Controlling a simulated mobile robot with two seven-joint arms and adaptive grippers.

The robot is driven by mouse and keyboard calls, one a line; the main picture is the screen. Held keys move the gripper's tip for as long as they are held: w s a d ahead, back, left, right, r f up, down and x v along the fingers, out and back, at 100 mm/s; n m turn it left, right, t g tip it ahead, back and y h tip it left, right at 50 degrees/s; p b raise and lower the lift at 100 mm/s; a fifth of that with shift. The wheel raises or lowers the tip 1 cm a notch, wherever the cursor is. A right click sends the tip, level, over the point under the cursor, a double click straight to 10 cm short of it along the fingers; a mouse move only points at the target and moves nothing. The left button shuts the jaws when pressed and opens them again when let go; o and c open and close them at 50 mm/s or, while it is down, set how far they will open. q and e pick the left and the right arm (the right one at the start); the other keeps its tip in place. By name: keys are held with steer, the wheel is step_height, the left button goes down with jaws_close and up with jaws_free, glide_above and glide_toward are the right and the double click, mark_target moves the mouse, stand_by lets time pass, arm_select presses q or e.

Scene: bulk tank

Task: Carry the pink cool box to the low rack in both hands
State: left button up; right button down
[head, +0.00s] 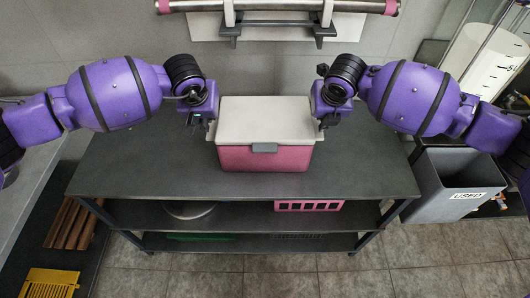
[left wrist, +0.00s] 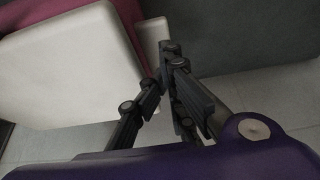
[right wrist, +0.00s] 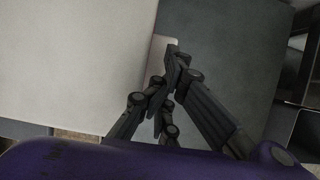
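The pink cool box (head: 263,158) with its white lid (head: 265,117) stands upright on the dark table top (head: 130,165), in the middle of the head view. My left gripper (head: 205,122) is at the box's left side. In the left wrist view its fingers (left wrist: 168,65) close together at a pale tab (left wrist: 154,32) sticking out from the box. My right gripper (head: 325,121) is at the right side. In the right wrist view its fingers (right wrist: 166,75) close together at a similar tab (right wrist: 161,47). The fingers partly hide both tabs.
Lower shelves hold a pink crate (head: 308,206) and a green item (head: 200,237). Brown slats (head: 72,222) and a yellow item (head: 50,282) are low at left. A grey bin marked "USED" (head: 450,190) stands at right. A rail (head: 280,6) crosses the wall behind.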

arm_select(q)
steer(key=shift+o, duration=1.1)
steer(key=shift+a+f, duration=0.1)
steer(key=shift+a, duration=0.2)
arm_select(e)
steer(key=shift+d+f, duration=0.1)
steer(key=shift+d, duration=0.2)
steer(key=c, duration=1.9)
jaws_free()
steer(key=shift+c, duration=0.2)
steer(key=shift+s+r, duration=0.1)
steer(key=shift+r, duration=0.1)
arm_select(q)
steer(key=v, duration=0.8)
arm_select(e)
steer(key=v, duration=1.1)
steer(key=shift+r, duration=0.25)
steer(key=shift+s, duration=0.15)
